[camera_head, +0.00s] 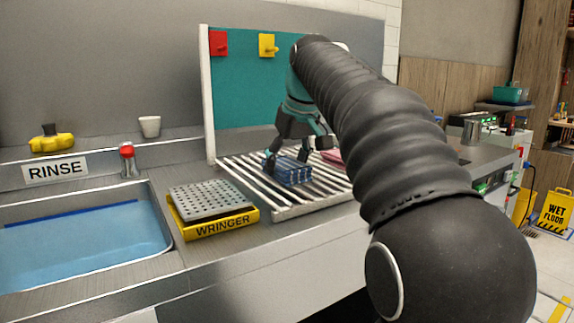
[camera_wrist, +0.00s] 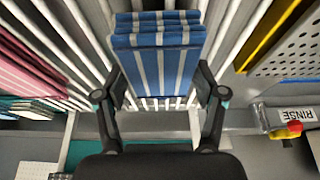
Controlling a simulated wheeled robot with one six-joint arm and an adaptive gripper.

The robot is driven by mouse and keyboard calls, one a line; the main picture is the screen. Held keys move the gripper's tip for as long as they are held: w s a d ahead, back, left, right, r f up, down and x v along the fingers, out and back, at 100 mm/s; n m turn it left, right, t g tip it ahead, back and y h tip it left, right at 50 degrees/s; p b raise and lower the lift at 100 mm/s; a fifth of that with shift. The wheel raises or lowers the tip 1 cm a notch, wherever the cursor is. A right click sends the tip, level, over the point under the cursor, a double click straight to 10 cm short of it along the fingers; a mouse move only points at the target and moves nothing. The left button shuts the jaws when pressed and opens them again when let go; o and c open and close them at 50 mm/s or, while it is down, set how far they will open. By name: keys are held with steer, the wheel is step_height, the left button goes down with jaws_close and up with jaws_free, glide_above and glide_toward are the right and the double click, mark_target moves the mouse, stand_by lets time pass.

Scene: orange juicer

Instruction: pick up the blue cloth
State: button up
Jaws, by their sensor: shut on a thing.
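The blue cloth (camera_head: 290,171) is folded, with pale stripes, and is at the slatted metal rack (camera_head: 243,170) in the head view. It also shows large in the wrist view (camera_wrist: 158,62), between the fingers. My gripper (camera_head: 287,158) points down over the rack and is shut on the cloth from both sides; it shows in the wrist view too (camera_wrist: 160,90). I cannot tell whether the cloth touches the slats. My arm hides part of the rack's right side in the head view.
A red-pink striped cloth (camera_wrist: 40,62) lies beside the blue one on the rack. The yellow wringer (camera_head: 222,224) is left of the rack, then the rinse basin (camera_head: 80,240) with water. A teal board (camera_head: 245,95) with red and yellow hooks stands behind.

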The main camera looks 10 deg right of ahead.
mark_target(287, 161)
steer(key=shift+r, duration=0.45)
steer(key=v, duration=0.3)
steer(key=shift+w+d+r, duration=0.25)
steer(key=shift+r, duration=0.1)
steer(key=s+d+r, duration=0.6)
steer(key=s+d, duration=0.1)
steer(key=d, duration=0.1)
steer(key=shift+r, duration=0.1)
